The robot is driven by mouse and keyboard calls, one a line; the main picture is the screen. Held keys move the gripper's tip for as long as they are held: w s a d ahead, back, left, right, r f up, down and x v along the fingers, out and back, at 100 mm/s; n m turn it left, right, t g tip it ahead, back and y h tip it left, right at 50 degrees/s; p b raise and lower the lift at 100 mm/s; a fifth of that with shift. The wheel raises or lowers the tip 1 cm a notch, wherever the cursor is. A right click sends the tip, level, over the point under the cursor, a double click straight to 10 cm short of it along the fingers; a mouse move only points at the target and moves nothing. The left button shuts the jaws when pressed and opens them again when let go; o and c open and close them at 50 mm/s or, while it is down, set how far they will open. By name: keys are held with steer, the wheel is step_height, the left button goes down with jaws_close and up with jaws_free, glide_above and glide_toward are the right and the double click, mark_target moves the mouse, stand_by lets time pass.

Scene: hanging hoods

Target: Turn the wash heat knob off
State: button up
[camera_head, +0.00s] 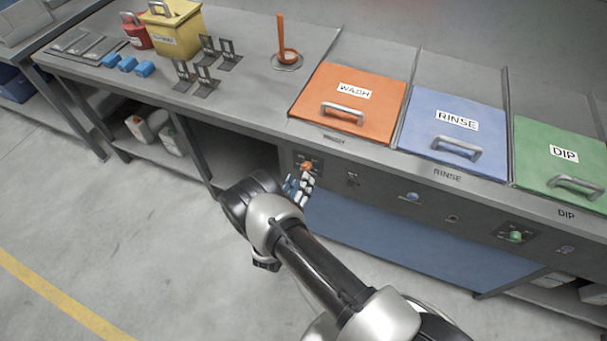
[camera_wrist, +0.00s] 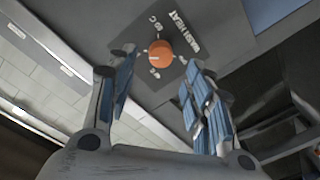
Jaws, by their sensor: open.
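The wash heat knob (camera_head: 306,166) is a small orange dial on the dark front panel below the orange WASH lid. In the wrist view the orange knob (camera_wrist: 160,54) sits on a dark plate (camera_wrist: 210,62) lettered WASH HEAT, with a pale pointer line and small marks around it. The marks are too small to read surely. My gripper (camera_head: 298,185) is in front of the knob. In the wrist view my gripper (camera_wrist: 158,70) is open, with one blue-padded finger on each side of the knob and a gap to it. I cannot tell how far off the fingertips are in depth.
The orange WASH lid (camera_head: 350,103), blue RINSE lid (camera_head: 453,134) and green DIP lid (camera_head: 560,158) are closed above the panel. A blue knob (camera_head: 412,197) and a green knob (camera_head: 515,236) sit to the right. The floor (camera_head: 120,230) at left is clear.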

mark_target(305, 169)
steer(key=b+x, duration=0.1)
steer(key=x, duration=0.4)
steer(key=c, duration=1)
